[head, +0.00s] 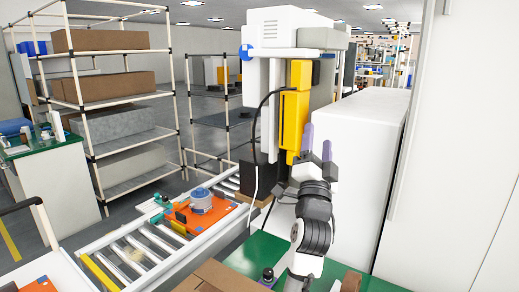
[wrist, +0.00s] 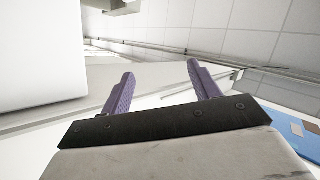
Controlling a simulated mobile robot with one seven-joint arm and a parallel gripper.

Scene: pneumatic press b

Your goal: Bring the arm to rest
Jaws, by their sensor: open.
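My gripper (head: 317,150) is raised in front of the white and yellow press (head: 293,110) in the head view. Its two purple fingers point up and stand apart, with nothing between them. In the wrist view my gripper (wrist: 161,88) also shows open and empty, with white surfaces and a tiled wall or ceiling beyond it. My arm rises from the lower right of the head view, above the green table top (head: 345,279).
A roller conveyor (head: 150,262) runs at the left, carrying an orange plate (head: 190,220) with a blue-grey round part (head: 201,200). A large white cabinet (head: 370,140) stands close on the right. A cardboard box (head: 218,278) is at the front. Shelving (head: 165,85) stands behind left.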

